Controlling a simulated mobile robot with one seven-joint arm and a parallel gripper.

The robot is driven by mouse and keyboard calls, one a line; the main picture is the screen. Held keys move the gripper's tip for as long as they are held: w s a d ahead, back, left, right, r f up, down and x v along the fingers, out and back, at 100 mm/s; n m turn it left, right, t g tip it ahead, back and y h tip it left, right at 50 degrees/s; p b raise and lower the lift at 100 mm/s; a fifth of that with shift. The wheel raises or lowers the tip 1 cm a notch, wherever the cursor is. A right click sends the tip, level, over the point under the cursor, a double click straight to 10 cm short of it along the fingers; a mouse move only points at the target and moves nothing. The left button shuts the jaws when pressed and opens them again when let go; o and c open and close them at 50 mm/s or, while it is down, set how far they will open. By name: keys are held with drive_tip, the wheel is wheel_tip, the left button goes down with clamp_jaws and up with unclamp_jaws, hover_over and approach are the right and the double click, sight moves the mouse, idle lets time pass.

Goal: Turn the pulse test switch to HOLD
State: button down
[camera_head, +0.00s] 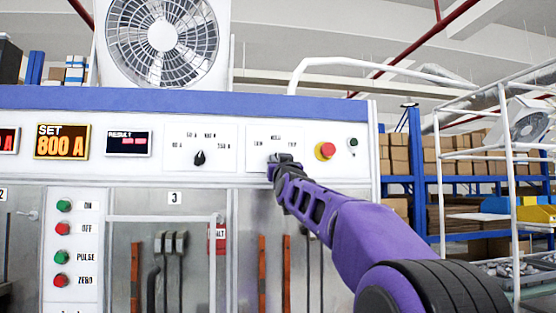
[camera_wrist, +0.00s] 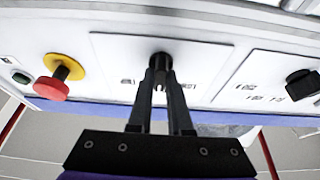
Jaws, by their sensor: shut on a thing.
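The pulse test switch appears to be the dark knob (camera_wrist: 160,58) on a white label plate of the control panel, seen in the wrist view. The wrist view is upside down. My gripper (camera_wrist: 160,78) has its two fingers closed around this knob. In the head view, my gripper (camera_head: 282,160) reaches the same plate (camera_head: 258,138) from the lower right and hides the knob. The plate's small labels are too blurred to read surely, so I cannot tell which position the switch points to.
A red button on a yellow base (camera_head: 325,151) and a small green button (camera_head: 352,142) sit right of the plate. Another black rotary knob (camera_head: 199,158) is to the left. A display reads SET 800 A (camera_head: 62,141). A glazed door (camera_head: 165,265) lies below the panel.

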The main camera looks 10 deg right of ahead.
drive_tip(key=c, duration=0.8)
unclamp_jaws()
drive_tip(key=shift+c, duration=0.2)
drive_tip(key=shift+s+f, duration=0.1)
drive_tip(key=shift+f, duration=0.05)
